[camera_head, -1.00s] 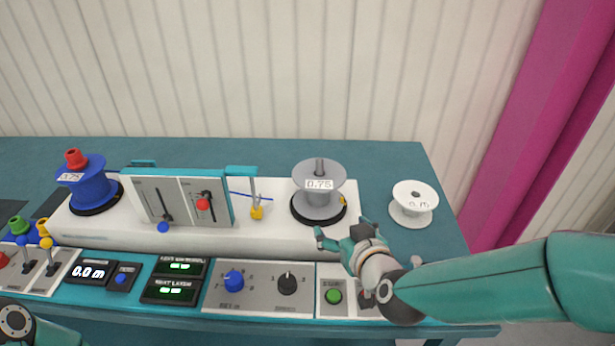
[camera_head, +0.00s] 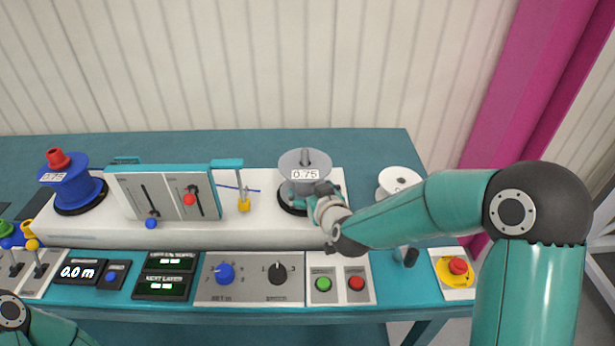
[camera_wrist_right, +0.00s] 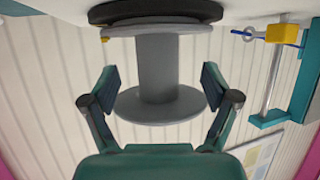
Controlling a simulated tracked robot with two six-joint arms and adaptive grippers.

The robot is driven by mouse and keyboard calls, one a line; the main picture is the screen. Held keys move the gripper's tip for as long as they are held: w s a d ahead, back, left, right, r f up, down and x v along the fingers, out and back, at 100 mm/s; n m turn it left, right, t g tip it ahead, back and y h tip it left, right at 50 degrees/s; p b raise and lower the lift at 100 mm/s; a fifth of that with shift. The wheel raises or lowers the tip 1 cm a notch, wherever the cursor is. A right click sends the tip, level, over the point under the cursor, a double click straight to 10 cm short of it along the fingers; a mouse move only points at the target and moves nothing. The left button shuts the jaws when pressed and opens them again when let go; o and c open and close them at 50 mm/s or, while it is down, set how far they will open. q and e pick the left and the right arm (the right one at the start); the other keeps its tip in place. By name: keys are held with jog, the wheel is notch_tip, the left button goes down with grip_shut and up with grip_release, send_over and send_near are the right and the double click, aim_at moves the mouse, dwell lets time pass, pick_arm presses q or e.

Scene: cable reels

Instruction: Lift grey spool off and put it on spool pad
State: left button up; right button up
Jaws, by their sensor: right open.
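The grey spool (camera_head: 304,161), labelled 0.75, stands upright on a black turntable at the right end of the white machine. It also shows upside down in the right wrist view (camera_wrist_right: 158,68). My right gripper (camera_head: 310,197) is at the spool's front right side. In the right wrist view its open fingers (camera_wrist_right: 157,88) are on either side of the spool's core, apart from it. Part of the spool is hidden behind the gripper in the head view. I cannot pick out the spool pad. Part of my left arm shows at the lower left; its gripper is out of view.
A white spool (camera_head: 398,180) stands on the table right of the machine, partly behind my right arm. A blue spool (camera_head: 70,186) with a red cap is at the machine's left end. A lever panel (camera_head: 168,195) and yellow guide (camera_head: 244,204) stand between. Buttons and knobs line the front.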

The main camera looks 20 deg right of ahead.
aim_at(309, 187)
jog(key=p+x, duration=0.1)
jog(key=x, duration=0.3)
jog(key=shift+w+d, duration=0.15)
jog(key=shift+w, duration=0.1)
grip_shut()
